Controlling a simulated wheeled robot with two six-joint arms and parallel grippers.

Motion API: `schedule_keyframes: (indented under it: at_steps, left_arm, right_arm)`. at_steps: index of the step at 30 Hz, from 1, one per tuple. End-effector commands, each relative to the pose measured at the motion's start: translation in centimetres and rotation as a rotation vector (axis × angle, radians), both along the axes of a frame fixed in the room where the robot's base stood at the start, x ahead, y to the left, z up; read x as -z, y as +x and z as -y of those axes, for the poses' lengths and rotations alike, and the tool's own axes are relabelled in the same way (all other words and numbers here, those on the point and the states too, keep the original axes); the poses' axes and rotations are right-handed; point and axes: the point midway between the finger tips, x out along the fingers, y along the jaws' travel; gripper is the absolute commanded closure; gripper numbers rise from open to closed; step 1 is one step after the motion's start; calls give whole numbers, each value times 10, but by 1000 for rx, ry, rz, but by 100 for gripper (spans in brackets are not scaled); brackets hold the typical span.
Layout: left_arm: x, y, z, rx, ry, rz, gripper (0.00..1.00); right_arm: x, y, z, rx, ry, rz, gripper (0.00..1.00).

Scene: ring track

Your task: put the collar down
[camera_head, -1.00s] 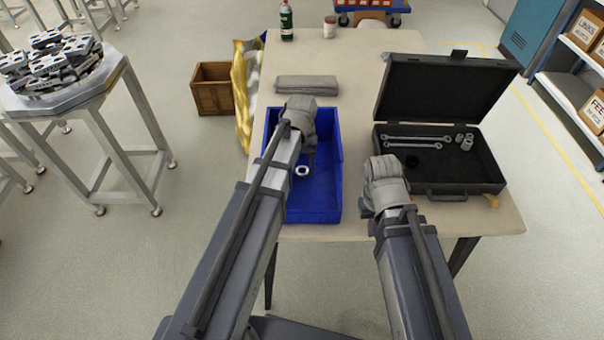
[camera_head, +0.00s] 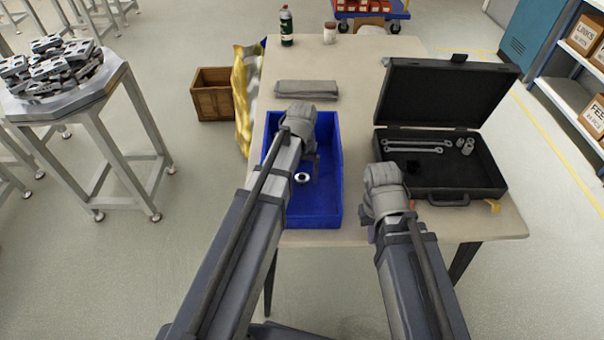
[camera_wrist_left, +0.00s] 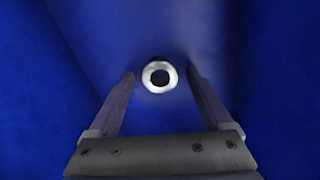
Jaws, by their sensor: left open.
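The collar, a small silver ring with a dark hole (camera_head: 302,178), lies in the blue bin (camera_head: 334,190) on the table. In the left wrist view the collar (camera_wrist_left: 158,75) shows against the blue, between the two finger tips in the picture, with a gap on each side. My left gripper (camera_head: 310,157) is over the bin, its jaws mostly hidden by its own wrist in the head view. In the left wrist view this gripper (camera_wrist_left: 161,76) is open and empty. My right wrist stands at the table's front, left of the black case; its jaws are hidden.
The open black case (camera_head: 480,188) holds wrenches (camera_head: 415,150) and small sockets. A folded grey cloth (camera_head: 306,89) lies behind the bin. A green bottle (camera_head: 287,28) and a small jar (camera_head: 329,33) stand at the far edge.

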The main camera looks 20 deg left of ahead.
Motion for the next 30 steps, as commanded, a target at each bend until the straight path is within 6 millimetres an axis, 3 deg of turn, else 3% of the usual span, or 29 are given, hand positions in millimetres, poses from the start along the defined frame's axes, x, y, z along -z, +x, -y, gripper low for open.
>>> schedule_keyframes:
  at_steps: [11,30]
  left_arm:
    - [-24,0,0,0,0,0,16]
    - [-116,0,0,0,0,0,16]
  right_arm:
    - [-24,0,0,0,0,0,100]
    - [-116,0,0,0,0,0,100]
